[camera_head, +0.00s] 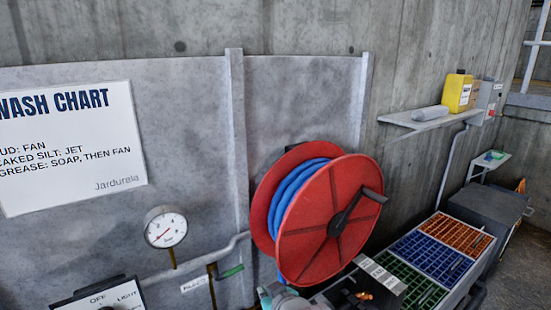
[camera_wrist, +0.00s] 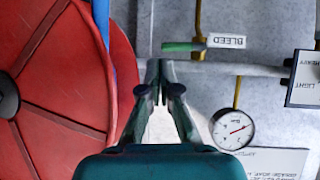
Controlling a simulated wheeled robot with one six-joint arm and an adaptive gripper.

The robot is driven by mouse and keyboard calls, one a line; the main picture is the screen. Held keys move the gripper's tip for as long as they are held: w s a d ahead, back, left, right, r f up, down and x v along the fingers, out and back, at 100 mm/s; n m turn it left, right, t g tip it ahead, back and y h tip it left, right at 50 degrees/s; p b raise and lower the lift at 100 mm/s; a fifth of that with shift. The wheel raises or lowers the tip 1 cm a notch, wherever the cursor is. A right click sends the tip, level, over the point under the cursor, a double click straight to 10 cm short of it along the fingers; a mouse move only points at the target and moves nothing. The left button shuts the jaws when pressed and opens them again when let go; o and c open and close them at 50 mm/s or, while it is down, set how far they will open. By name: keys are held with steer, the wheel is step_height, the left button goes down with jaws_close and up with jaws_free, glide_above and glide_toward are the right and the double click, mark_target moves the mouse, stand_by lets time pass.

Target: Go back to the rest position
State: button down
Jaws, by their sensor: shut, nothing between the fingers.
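My gripper (camera_wrist: 159,68) is shut and empty in the wrist view, its two fingertips together. That view is upside down. Behind the fingertips are a grey pipe and the grey wall panel. I cannot tell the gap to them. The red hose reel (camera_wrist: 66,110) stands to the left of the fingers there, and the pressure gauge (camera_wrist: 232,129) to their right. A green-handled valve (camera_wrist: 183,46) with a BLEED tag (camera_wrist: 226,41) is just above the fingertips in the picture. In the head view my fingers cannot be made out.
In the head view the red reel (camera_head: 348,240) with blue hose stands out at the centre. A wash chart (camera_head: 70,140) and gauge (camera_head: 166,227) are on the left. A shelf (camera_head: 395,119) holds a yellow container (camera_head: 457,93). Green, blue and orange grates (camera_head: 467,236) lie lower right.

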steer(key=s+d+f+m+t+h, duration=0.1)
steer(key=s+d+f+m, duration=0.1)
steer(key=s+d+f, duration=0.8)
steer(key=s+d+f+m+t+h, duration=0.2)
steer(key=s+d+f, duration=0.4)
steer(key=s, duration=0.7)
steer(key=s+d+r, duration=0.1)
steer(key=s+r, duration=0.1)
steer(key=s, duration=0.6)
steer(key=s+d+r+m+t+h, duration=0.1)
steer(key=s+d+r, duration=0.1)
steer(key=s, duration=0.6)
steer(key=s+d+r+m+h, duration=0.1)
steer(key=s+d+r, duration=0.1)
steer(key=s, duration=0.7)
steer(key=shift+d+r, duration=0.15)
steer(key=shift+r, duration=0.4)
